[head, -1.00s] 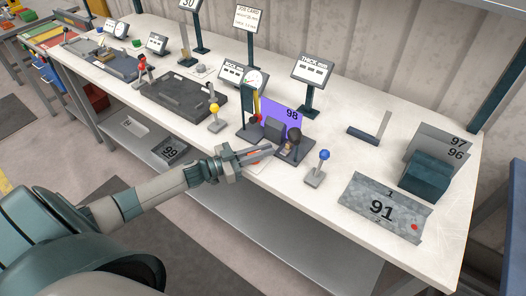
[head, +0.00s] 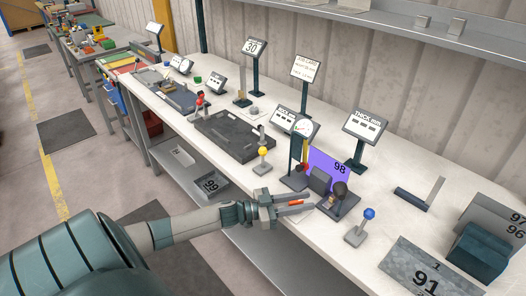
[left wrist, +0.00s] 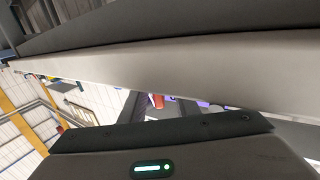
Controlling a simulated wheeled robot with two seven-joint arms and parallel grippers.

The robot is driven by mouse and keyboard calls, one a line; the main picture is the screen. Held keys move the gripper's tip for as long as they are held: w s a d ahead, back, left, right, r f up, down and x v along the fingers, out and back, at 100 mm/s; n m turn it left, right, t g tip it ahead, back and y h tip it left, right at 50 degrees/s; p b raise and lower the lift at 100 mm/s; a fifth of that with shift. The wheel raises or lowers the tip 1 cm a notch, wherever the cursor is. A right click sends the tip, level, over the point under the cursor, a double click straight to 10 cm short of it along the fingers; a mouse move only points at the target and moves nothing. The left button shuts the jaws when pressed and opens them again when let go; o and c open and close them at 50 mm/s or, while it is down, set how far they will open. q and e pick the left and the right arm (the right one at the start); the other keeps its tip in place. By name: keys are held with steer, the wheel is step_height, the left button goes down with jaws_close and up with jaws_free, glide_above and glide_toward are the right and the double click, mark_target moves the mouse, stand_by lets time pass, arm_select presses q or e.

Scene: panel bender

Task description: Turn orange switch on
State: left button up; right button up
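My left gripper (head: 308,203) is over the front edge of the bench, just left of a dark fixture with a purple panel marked 98 (head: 327,168). Its fingers look apart, with an orange-red strip showing between them; I cannot tell whether the strip is part of the gripper. No switch is clearly orange. Ball-topped levers stand on the bench: a yellow one (head: 263,153), a blue one (head: 368,215) and a red one (head: 199,101). The left wrist view shows a red-orange piece (left wrist: 157,100) beyond the dark fingers. My right gripper is out of view.
A black tray (head: 235,136) lies behind the yellow lever. Display stands, including one marked THICK (head: 365,127), line the back. A grey plate marked 91 (head: 422,270) lies front right. A lower shelf (head: 272,257) runs under the bench.

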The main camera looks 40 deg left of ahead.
arm_select(q)
steer(key=b+v, duration=0.4)
steer(key=v, duration=1.2)
stand_by(0.3)
